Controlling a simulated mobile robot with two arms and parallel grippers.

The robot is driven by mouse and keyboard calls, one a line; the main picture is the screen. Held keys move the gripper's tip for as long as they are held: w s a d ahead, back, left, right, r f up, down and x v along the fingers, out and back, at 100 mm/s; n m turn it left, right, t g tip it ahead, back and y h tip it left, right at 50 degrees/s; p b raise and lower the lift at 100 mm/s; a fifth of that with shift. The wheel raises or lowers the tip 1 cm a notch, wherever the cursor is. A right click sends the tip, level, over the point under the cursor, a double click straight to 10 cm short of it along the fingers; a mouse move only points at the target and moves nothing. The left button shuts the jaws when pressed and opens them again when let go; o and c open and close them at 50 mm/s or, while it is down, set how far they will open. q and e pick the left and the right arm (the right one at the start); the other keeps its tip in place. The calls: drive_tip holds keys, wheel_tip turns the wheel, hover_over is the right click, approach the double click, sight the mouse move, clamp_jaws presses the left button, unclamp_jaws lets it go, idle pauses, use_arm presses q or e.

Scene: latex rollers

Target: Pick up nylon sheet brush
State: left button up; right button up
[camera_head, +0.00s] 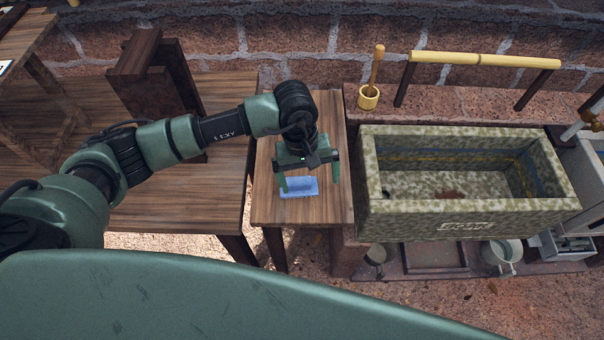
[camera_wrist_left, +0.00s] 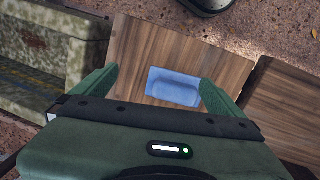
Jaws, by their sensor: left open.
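The nylon sheet brush appears to be the small blue block (camera_head: 300,187) lying on the narrow wooden table (camera_head: 262,211). In the left wrist view the blue brush (camera_wrist_left: 174,87) lies between the two green fingers, nearer the right one. My left gripper (camera_head: 309,183) is open and points down above the brush, its fingers spread to either side. Nothing is held in it. How far the fingertips are above the table is hard to tell. My right gripper is not in view.
A stone trough (camera_head: 470,226) stands just right of the table. A wooden cup with a ladle (camera_head: 369,98) and a bamboo rail (camera_head: 485,60) are behind it. A larger wooden table (camera_head: 205,205) is at the left. The small table is otherwise clear.

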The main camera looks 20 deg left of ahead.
sight(299, 180)
use_arm(q)
drive_tip(key=shift+m+y, duration=0.3)
drive_tip(key=shift+y, duration=0.6)
drive_tip(key=w+a, duration=0.2)
drive_tip(key=a, duration=0.1)
drive_tip(key=shift+w+a+f, duration=0.1)
drive_tip(key=shift+a, duration=0.2)
drive_tip(key=shift+f+p, duration=0.5)
drive_tip(key=shift+f, duration=0.3)
drive_tip(key=shift+s+f, duration=0.3)
drive_tip(key=shift+f, duration=0.05)
drive_tip(key=f+p, duration=0.1)
drive_tip(key=f, duration=0.2)
drive_tip(key=f+p, duration=0.1)
drive_tip(key=shift+s+d+f+p, duration=0.1)
drive_tip(key=shift+d+f+p, duration=0.15)
drive_tip(key=shift+f+p, duration=0.05)
drive_tip(key=shift+f, duration=0.2)
drive_tip(key=c, duration=1.2)
drive_tip(key=shift+o, duration=0.2)
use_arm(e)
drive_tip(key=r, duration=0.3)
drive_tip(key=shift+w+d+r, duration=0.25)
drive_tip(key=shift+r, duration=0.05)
use_arm(q)
drive_tip(key=shift+r, duration=0.15)
